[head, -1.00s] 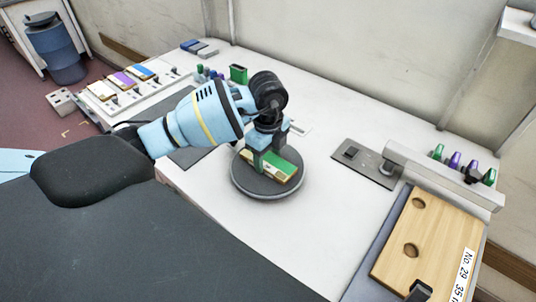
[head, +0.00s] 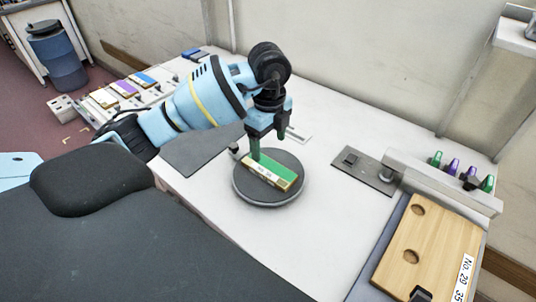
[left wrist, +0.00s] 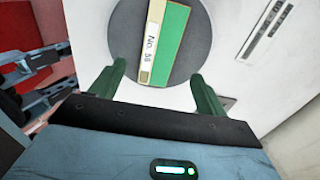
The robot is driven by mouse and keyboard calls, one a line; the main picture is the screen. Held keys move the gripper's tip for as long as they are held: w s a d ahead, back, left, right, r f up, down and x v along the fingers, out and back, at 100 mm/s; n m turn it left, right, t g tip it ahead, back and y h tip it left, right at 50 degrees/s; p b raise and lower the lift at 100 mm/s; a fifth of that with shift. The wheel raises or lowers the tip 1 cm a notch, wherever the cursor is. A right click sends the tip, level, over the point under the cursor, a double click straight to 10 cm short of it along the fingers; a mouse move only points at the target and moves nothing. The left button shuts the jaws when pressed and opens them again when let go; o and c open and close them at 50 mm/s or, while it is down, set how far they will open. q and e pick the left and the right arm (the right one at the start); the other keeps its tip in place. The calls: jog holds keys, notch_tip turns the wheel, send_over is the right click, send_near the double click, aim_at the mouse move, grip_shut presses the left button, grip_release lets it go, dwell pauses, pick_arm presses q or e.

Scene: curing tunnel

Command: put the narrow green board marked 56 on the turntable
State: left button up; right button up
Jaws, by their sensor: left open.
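A narrow green board (head: 272,170) with a cream label strip lies flat on the round dark grey turntable (head: 267,200). In the left wrist view the board (left wrist: 172,45) lies across the turntable disc (left wrist: 125,40); its label reads "No." and a two-digit number that is too small to read surely. My left gripper (head: 266,142) is just above the board and turntable, pointing down. In the left wrist view its two green fingers (left wrist: 157,78) are spread apart with nothing between them, and the board lies beyond their tips. My right gripper is not in view.
A rack with white, purple and blue labelled pieces (head: 124,88) stands at the left. A small dark plate with a knob (head: 362,168) lies right of the turntable. Green and purple pegs (head: 455,165) stand on a ledge beside a wooden board (head: 435,240).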

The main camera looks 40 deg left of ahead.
pick_arm(q)
notch_tip(320, 180, up, 4)
jog(key=shift+r, duration=0.1)
dwell(1.1)
